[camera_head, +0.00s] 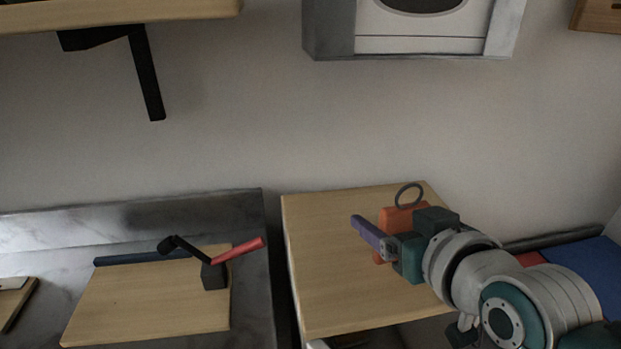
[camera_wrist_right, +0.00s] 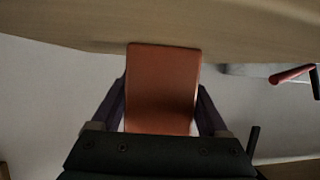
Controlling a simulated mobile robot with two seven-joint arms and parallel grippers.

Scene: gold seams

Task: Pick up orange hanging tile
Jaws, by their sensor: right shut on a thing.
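The orange hanging tile (camera_head: 398,217) is a flat orange piece with a dark ring (camera_head: 409,195) at its top. It is over the wooden surface at the right of the head view. My right gripper (camera_head: 375,236) is shut on it, with one purple finger showing in front of the tile. In the right wrist view the tile (camera_wrist_right: 162,88) sits between the two purple fingers (camera_wrist_right: 160,105). The ring does not show there. I cannot tell whether the tile touches the wood. My left gripper is not in view.
The wooden top (camera_head: 340,255) is otherwise clear. To its left, past a gap, a wooden board (camera_head: 140,300) lies on a grey marbled counter, with a black and red handled thing (camera_head: 214,272) on it. A grey-framed unit (camera_head: 420,45) and a shelf (camera_head: 120,12) are on the wall above.

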